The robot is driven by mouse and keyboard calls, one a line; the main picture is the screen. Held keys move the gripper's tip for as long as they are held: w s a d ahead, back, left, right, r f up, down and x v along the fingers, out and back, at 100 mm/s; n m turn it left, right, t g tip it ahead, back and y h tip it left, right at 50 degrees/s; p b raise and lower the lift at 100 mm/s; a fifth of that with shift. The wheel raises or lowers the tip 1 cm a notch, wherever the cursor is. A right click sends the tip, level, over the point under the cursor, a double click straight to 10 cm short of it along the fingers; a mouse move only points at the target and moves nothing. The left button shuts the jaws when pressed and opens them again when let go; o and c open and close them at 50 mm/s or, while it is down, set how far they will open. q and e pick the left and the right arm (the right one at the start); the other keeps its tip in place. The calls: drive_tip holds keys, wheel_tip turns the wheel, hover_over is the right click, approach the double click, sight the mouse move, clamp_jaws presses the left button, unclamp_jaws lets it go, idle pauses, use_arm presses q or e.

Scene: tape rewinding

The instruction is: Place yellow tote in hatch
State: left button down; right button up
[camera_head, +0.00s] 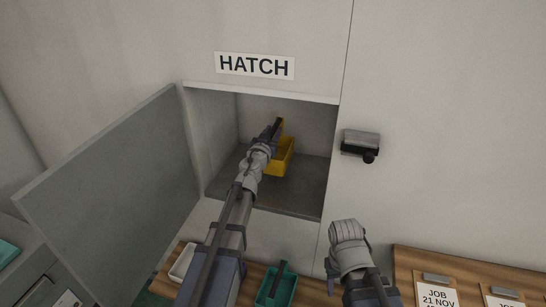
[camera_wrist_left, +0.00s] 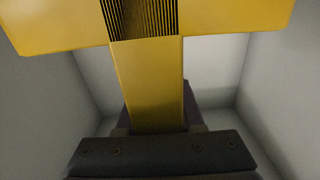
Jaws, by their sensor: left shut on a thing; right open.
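The yellow tote (camera_head: 282,160) is inside the open hatch (camera_head: 225,183), towards its back. My left arm reaches in through the opening. My left gripper (camera_head: 275,128) is shut on the tote's upright handle. In the left wrist view the handle of the yellow tote (camera_wrist_left: 147,85) runs down into the dark jaws, with grey hatch walls around. My arm hides part of the tote, and I cannot tell whether its base touches the hatch floor. My right gripper (camera_head: 348,235) is empty and open, below and right of the hatch; its fingertips are hard to make out.
The grey hatch door (camera_head: 115,195) stands open to the left. A latch (camera_head: 361,143) is on the wall right of the opening. A teal tote (camera_head: 277,288) and a white tray (camera_head: 183,262) sit on the wooden bench below. A job-card board (camera_head: 465,268) is at lower right.

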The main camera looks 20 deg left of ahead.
sight(277, 166)
use_arm(q)
drive_tip(key=shift+f+b, duration=2.6)
drive_tip(key=shift+f, duration=0.6)
drive_tip(key=shift+r, duration=0.15)
drive_tip(key=c, duration=0.5)
unclamp_jaws()
drive_tip(key=s, duration=1.2)
drive_tip(key=shift+a, duration=0.15)
